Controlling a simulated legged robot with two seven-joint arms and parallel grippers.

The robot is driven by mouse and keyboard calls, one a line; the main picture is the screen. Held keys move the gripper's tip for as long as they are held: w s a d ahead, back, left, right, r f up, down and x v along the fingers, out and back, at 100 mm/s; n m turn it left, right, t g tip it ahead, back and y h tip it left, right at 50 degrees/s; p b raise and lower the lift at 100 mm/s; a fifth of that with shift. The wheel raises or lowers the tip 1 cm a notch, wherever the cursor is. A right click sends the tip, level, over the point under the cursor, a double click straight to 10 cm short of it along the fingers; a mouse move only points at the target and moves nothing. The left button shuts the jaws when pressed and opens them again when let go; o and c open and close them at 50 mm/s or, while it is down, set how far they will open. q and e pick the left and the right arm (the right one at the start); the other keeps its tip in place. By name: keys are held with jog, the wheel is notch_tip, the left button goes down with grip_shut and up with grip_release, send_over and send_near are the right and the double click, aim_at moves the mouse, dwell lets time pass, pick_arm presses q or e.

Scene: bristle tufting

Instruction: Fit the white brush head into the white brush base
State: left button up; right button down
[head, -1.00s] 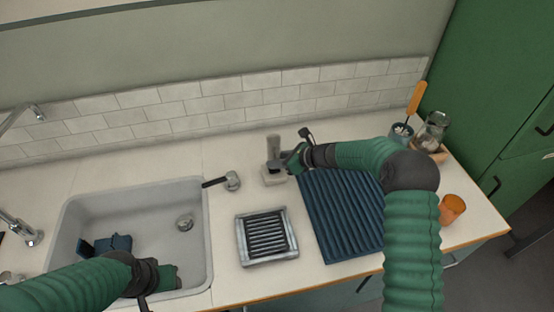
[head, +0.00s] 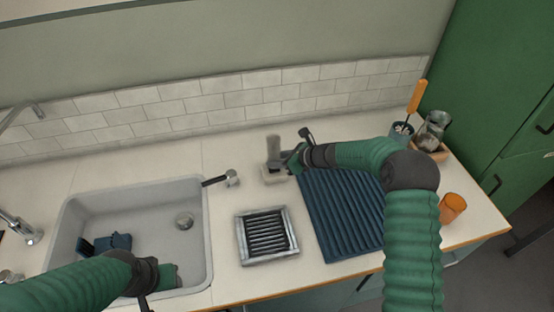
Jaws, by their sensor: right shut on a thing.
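The white brush base (head: 270,177) looks like a small pale block on the counter, behind the grooved tray. A pale grey upright piece (head: 273,146), which looks like the brush head, stands directly above it. My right gripper (head: 284,163) comes in from the right and is shut on this piece. Its fingers hide the joint, so I cannot tell whether head and base touch or are seated. My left gripper (head: 168,276) is over the near right part of the sink, away from both. Its fingertips are too unclear to read.
The sink (head: 205,230) holds a dark blue item (head: 117,242). A grey grooved tray (head: 243,243) and a blue ribbed mat (head: 330,225) lie in front. A dark-handled tool (head: 231,178) lies left of the base. An orange cup (head: 452,207) and jars stand right.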

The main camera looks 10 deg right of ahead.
jog(key=c, duration=1)
grip_release()
jog(key=shift+o, duration=0.2)
jog(key=v, duration=1.7)
jog(key=s+a+f+n+g+h, duration=0.1)
jog(key=s+n+h, duration=0.1)
jog(key=s+n, duration=0.6)
jog(key=s+a+f+n+g+h+p, duration=0.1)
jog(key=s+a+n+g+h, duration=0.1)
jog(key=s+n, duration=0.7)
jog(key=s+a+f+n+g+h+p, duration=0.1)
jog(key=s+a+n+g+h, duration=0.1)
jog(key=s+n, duration=0.6)
jog(key=shift+s+f+n+h, duration=0.25)
jog(key=shift+f+n+h, duration=0.15)
jog(key=shift+n+h, duration=0.55)
